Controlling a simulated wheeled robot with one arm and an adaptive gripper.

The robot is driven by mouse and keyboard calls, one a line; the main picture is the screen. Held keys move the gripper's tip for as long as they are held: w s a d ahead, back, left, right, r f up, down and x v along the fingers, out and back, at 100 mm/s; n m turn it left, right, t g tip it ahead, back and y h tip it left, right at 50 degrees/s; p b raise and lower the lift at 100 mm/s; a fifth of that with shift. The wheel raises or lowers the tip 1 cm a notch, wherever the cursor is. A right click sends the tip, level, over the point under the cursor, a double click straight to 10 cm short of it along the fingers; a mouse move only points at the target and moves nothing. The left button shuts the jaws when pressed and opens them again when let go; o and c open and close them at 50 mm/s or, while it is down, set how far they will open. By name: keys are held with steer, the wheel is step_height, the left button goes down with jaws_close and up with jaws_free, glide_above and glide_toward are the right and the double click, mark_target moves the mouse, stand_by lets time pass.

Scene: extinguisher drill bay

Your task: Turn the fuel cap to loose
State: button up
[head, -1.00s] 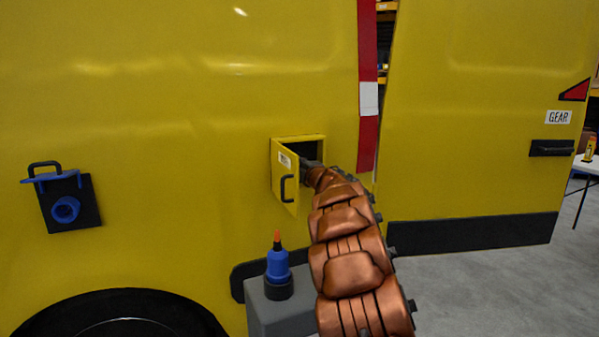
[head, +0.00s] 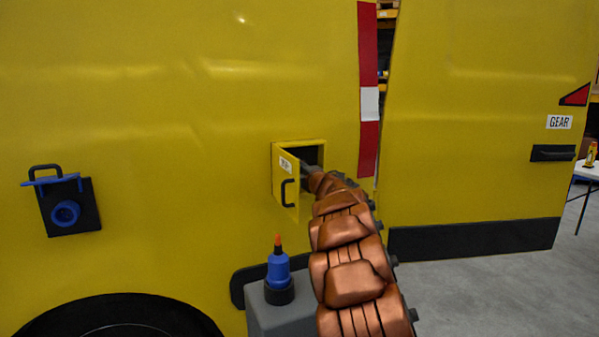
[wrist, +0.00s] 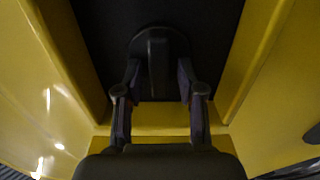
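The fuel cap (wrist: 158,42) is a dark round cap with a raised upright ridge. It shows in the wrist view inside the yellow recess; the head view does not show it. My gripper (wrist: 158,74) is open, one finger on each side of the ridge, with a gap visible on both sides. In the head view my gripper (head: 308,168) reaches into the recess and is mostly hidden by the door and my arm. The small yellow hatch door (head: 287,185) stands open on the left, with a black handle and a label too small to read.
A blue round fitting (head: 66,212) on a black plate is at left on the yellow vehicle. A blue bottle with an orange tip (head: 278,268) stands on a grey block (head: 285,318) below the hatch. A rear door marked GEAR (head: 480,150) stands to the right.

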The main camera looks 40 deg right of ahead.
steer(key=shift+s, duration=0.1)
steer(key=v, duration=1.2)
stand_by(0.4)
stand_by(0.5)
